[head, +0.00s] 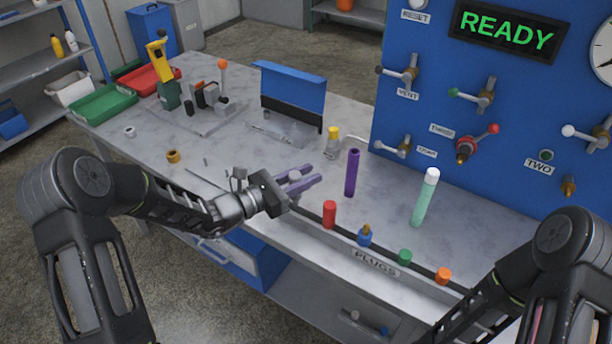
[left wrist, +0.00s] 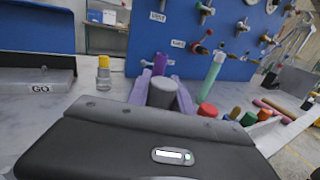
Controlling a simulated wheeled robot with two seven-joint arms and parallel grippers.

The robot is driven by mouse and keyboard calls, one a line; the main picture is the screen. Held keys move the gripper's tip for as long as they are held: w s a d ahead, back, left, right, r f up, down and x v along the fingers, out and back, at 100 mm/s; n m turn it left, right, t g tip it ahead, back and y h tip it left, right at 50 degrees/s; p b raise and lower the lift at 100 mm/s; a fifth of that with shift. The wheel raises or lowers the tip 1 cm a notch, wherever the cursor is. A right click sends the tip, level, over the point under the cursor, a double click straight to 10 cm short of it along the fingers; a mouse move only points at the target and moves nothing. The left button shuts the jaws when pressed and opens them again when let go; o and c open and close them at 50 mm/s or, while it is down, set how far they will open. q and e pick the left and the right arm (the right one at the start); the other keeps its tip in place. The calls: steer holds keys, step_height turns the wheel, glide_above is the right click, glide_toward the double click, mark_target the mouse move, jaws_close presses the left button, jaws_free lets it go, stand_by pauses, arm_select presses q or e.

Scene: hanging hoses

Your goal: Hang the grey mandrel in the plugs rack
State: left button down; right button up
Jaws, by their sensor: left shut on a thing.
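My left gripper (head: 303,183) has purple fingers and is shut on the grey mandrel (head: 295,176), above the table near the left end of the plugs rack. In the left wrist view the grey mandrel (left wrist: 162,93) shows as a round-topped cylinder between the purple fingers; its lower part is hidden. The plugs rack (head: 376,262) runs along the table's front edge, with a dark slotted strip and a PLUGS label. In it stand a red plug (head: 329,214), a blue plug with a brass top (head: 365,236), a green plug (head: 404,257) and an orange plug (head: 443,275). My right gripper is out of view.
A purple cylinder (head: 352,172) and a pale green cylinder with a white top (head: 424,197) stand behind the rack. A yellow-capped bottle (head: 332,143) stands farther back. A blue panel (head: 480,120) with valves rises at the right. The table's left front part is mostly clear.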

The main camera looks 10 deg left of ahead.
arm_select(q)
steer(key=shift+f+b, duration=1.95)
steer(key=shift+f, duration=0.2)
stand_by(0.4)
steer(key=c, duration=1.1)
jaws_free()
steer(key=shift+o, duration=0.2)
steer(key=shift+s+a, duration=0.2)
steer(key=b+v, duration=0.1)
steer(key=v, duration=0.6)
steer(key=shift+s+a+r, duration=0.1)
